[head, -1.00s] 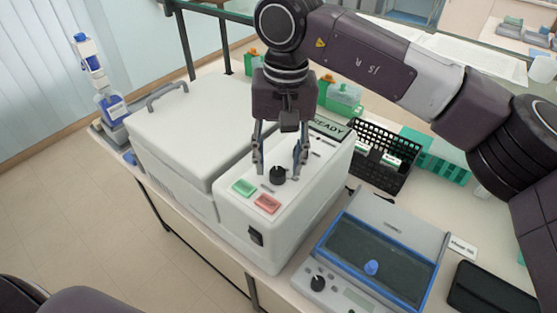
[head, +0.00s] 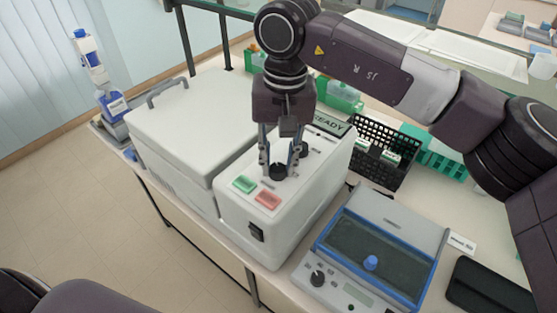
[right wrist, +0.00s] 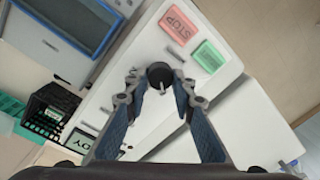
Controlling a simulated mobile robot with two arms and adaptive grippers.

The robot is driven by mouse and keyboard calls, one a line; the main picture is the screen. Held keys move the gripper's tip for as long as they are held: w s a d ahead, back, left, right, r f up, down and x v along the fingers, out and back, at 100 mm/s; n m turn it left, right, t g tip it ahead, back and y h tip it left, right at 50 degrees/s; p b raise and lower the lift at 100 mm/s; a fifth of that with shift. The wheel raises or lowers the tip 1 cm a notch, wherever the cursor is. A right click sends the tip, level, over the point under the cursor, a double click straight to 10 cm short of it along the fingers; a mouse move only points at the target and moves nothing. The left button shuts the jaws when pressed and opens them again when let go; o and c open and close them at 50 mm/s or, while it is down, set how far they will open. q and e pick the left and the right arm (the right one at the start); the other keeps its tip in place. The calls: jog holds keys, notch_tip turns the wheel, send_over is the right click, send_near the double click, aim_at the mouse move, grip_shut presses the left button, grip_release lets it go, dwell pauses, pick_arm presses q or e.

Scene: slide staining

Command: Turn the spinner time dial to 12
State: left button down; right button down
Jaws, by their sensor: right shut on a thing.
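The spinner is the white machine (head: 240,215) with a closed lid on its left part. A black dial (head: 278,172) stands on its control panel, behind the green and red buttons. My right gripper (head: 279,168) points down at the panel, its two fingers shut on this dial from both sides. In the right wrist view the dial (right wrist: 160,74) sits between the fingertips, with a pale pointer mark on it. A second dark knob-like part (head: 303,149) shows behind the right finger, partly hidden. The dial's scale cannot be read. My left gripper is out of view.
The green button (head: 244,185) and red STOP button (head: 267,200) lie close in front of the fingers. The panel's display (head: 328,124) reads READY. A black basket (head: 383,165) stands behind right, and a blue-framed device (head: 375,250) at front right.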

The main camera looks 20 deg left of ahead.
aim_at(278, 170)
jog(key=shift+f+m+b, duration=0.2)
jog(key=shift+m+b, duration=1.45)
jog(key=shift+m, duration=0.05)
jog(key=m+b, duration=0.3)
jog(key=m, duration=0.2)
jog(key=shift+d+r, duration=0.1)
jog(key=m+b, duration=0.2)
jog(key=m, duration=0.3)
jog(key=shift+s+m+t, duration=0.1)
jog(key=shift+m+t, duration=0.2)
jog(key=shift+m, duration=0.1)
jog(key=m+b, duration=0.1)
jog(key=m, duration=0.4)
jog(key=shift+s+r+m, duration=0.1)
jog(key=shift+r+m, duration=0.05)
jog(key=shift+m, duration=0.15)
jog(key=shift+h, duration=0.3)
jog(key=c, duration=1.6)
grip_release()
jog(key=r, duration=1.2)
jog(key=shift+s, duration=0.3)
